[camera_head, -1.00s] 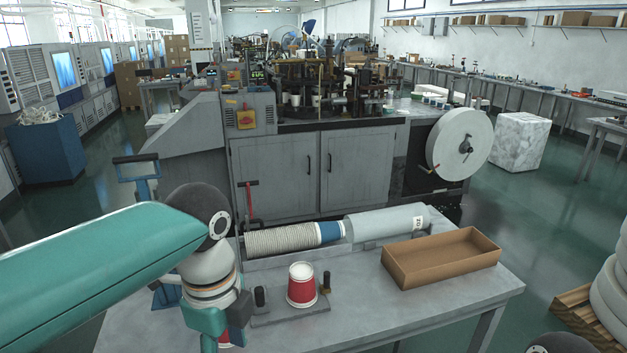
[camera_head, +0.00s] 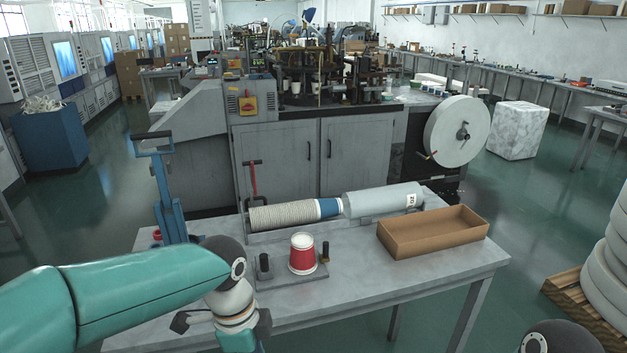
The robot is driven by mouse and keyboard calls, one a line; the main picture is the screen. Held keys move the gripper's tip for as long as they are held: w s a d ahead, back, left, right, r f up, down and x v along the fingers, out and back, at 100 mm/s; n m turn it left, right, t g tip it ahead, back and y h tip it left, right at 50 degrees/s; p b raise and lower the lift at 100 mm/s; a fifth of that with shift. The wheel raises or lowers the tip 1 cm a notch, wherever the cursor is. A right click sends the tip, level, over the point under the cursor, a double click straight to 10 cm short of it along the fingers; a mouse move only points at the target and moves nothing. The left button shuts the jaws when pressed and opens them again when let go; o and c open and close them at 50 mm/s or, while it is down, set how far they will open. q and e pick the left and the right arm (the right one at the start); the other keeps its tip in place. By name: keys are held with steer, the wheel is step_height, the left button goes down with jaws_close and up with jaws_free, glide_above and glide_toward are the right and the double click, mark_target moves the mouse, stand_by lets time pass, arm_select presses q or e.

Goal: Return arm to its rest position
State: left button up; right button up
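My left arm (camera_head: 140,290) comes in teal from the left. Its dark wrist joint (camera_head: 228,260) is over the front left of the grey table (camera_head: 350,295), and the last visible links point down past the bottom edge. Of my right arm only a dark rounded joint (camera_head: 560,338) shows at the bottom right; my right gripper is not in view. A red and white paper cup (camera_head: 302,255) stands on a small plate on the table, to the right of my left wrist.
An empty cardboard box (camera_head: 432,238) is on the table's right. Behind the cup lie a stack of cups (camera_head: 282,215) and a grey cylinder (camera_head: 383,200). White rolls (camera_head: 610,255) on a pallet stand at right.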

arm_select(q)
step_height(320, 180, down, 18)
steer(key=s+n+h, duration=0.2)
steer(key=s+n, duration=0.1)
steer(key=n, duration=0.5)
steer(key=s+a+f+n, duration=0.2)
steer(key=s+f+n, duration=0.9)
steer(key=f+n, duration=0.1)
steer(key=shift+f+t+h, duration=0.4)
steer(key=shift+f, duration=0.45)
